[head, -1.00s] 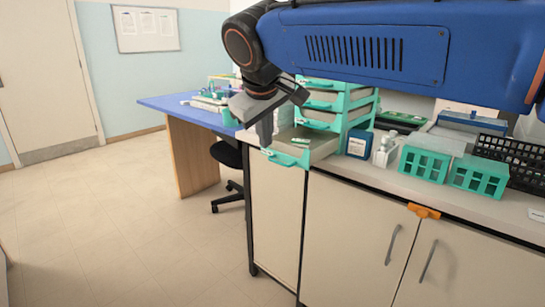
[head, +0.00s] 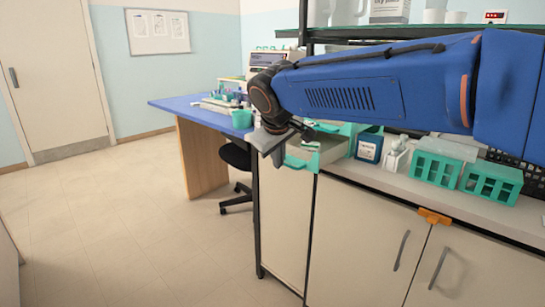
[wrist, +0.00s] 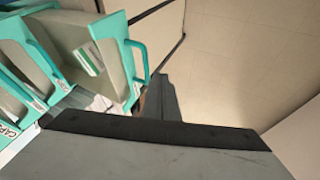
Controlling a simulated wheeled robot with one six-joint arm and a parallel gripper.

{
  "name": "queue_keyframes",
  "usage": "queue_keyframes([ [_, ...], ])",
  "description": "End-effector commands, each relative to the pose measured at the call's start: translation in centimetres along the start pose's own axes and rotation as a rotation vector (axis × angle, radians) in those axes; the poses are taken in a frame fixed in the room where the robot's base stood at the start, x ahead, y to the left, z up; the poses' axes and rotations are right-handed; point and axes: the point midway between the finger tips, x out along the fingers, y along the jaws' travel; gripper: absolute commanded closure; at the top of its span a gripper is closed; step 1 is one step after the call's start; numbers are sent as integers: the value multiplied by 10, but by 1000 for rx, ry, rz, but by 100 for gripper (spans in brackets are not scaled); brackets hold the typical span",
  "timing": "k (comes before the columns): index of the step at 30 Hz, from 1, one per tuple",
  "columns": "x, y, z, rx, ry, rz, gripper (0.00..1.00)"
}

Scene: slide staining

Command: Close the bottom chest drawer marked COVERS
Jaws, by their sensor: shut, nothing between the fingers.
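The chest's bottom drawer (head: 322,158) is pulled out at the bench's left end, with its teal front and handle (head: 295,162) facing the room. In the wrist view the pulled-out drawer (wrist: 112,62) has a teal rim and handle (wrist: 141,62), and a small green-and-white item (wrist: 88,60) lies in it. I cannot read a COVERS label. My gripper (head: 276,156) is shut and empty, just left of the drawer front in the head view. Its dark fingers (wrist: 160,100) show beside the handle; I cannot tell whether they touch. My arm hides the upper chest in the head view.
A dark blue box (head: 368,148), a white bottle (head: 396,157) and teal racks (head: 436,168) stand right of the chest. A blue-topped desk (head: 185,108) and black chair (head: 236,157) are behind to the left. The floor (head: 110,220) in front is clear.

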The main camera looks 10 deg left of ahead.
Motion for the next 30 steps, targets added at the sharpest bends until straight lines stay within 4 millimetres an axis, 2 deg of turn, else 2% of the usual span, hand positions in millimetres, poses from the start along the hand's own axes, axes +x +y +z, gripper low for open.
queue_keyframes([
  [6, 8, 11, 2, 0, -1, 0, 100],
  [21, 10, 16, 2, 1, -1, 1, 100],
  [26, 18, 32, 2, 3, -1, 2, 100],
  [30, 30, 58, 3, 4, -4, 2, 100],
])
